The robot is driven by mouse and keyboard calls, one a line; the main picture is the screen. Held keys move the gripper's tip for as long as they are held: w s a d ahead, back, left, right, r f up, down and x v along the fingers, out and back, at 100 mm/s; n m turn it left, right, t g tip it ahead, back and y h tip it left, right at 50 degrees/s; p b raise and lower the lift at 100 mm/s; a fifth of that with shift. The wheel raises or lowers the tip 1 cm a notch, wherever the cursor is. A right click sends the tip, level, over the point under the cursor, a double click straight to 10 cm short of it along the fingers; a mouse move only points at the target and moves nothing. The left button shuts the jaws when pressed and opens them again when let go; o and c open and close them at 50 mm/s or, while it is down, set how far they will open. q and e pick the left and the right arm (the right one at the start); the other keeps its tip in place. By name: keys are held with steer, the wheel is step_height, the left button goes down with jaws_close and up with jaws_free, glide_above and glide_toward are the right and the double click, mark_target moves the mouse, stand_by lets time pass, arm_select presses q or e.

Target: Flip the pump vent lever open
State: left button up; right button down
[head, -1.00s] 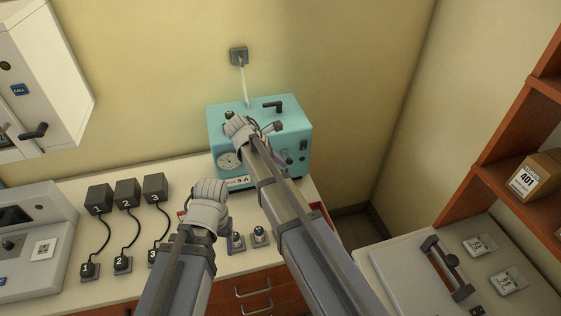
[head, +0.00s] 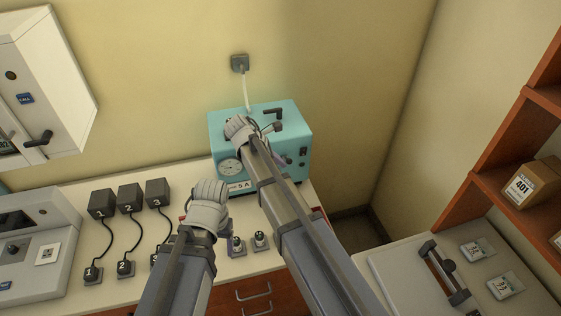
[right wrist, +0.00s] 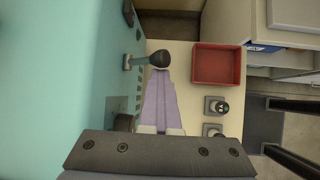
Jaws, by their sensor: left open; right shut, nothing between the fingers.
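The teal pump (head: 225,125) stands at the back of the counter, with a gauge and a "5A" label on its front. It fills the left of the right wrist view (right wrist: 50,80).
A red tray (right wrist: 218,65) lies on the counter beside the pump, near small knobbed blocks (head: 260,239). Numbered black boxes (head: 130,198) with cables stand to the left. A cardboard box (head: 532,184) sits on the right shelf. A wall outlet (head: 240,63) feeds the pump.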

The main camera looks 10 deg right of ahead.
steer(key=shift+r, duration=0.2)
steer(key=shift+d, duration=0.1)
step_height(320, 180, down, 3)
steer(key=s+a+b, duration=0.2)
steer(key=a+b, duration=0.1)
steer(key=b, duration=0.1)
steer(key=w+a+r+p, duration=0.4)
steer(key=a+r+p, duration=0.1)
steer(key=r+p, duration=0.2)
steer(key=shift+a+r+p, duration=0.15)
steer(key=shift+a+p, duration=0.1)
steer(key=shift+p, duration=0.35)
steer(key=shift+w, duration=0.1)
